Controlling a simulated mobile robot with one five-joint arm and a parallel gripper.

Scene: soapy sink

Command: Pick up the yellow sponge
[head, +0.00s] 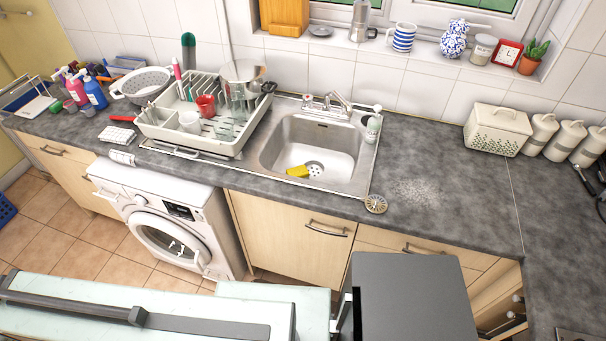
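The yellow sponge (298,171) lies on the floor of the steel sink (335,135), near the sink's front left corner. It is just left of the round white drain strainer (315,169). The basin's front edge is close to the sponge. My gripper does not show in the head view, so its place relative to the sponge cannot be seen.
A full dish rack (200,144) stands left of the sink. The tap (328,104) is behind the basin and a soap bottle (374,125) at its back right. The grey worktop (440,185) right of the sink is mostly clear.

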